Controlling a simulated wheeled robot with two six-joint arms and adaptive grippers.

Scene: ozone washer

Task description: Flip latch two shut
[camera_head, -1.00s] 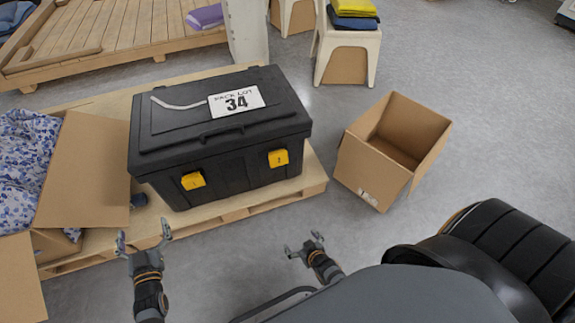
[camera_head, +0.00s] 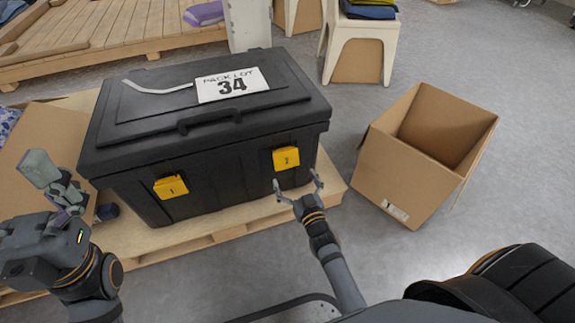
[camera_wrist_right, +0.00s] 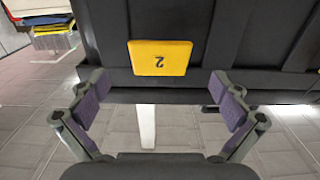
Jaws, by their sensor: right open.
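Latch two (camera_head: 286,158) is a yellow tab marked 2 on the right of the black chest's (camera_head: 140,185) front. In the right wrist view, latch two (camera_wrist_right: 160,57) shows upside down, ahead of and between the fingers. I cannot tell how far it stands off the chest wall. My right gripper (camera_head: 297,182) is open and empty, just below and in front of latch two, apart from it; its spread fingers also show in the right wrist view (camera_wrist_right: 160,95). My left gripper (camera_head: 50,185) is raised at the left; its finger opening is unclear.
Latch one (camera_head: 171,187) is a similar yellow tab on the chest's left front. The chest stands on a wooden pallet (camera_head: 200,235). An open cardboard box (camera_head: 405,180) stands on the floor to the right, another (camera_head: 40,150) at the left. Grey floor lies between.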

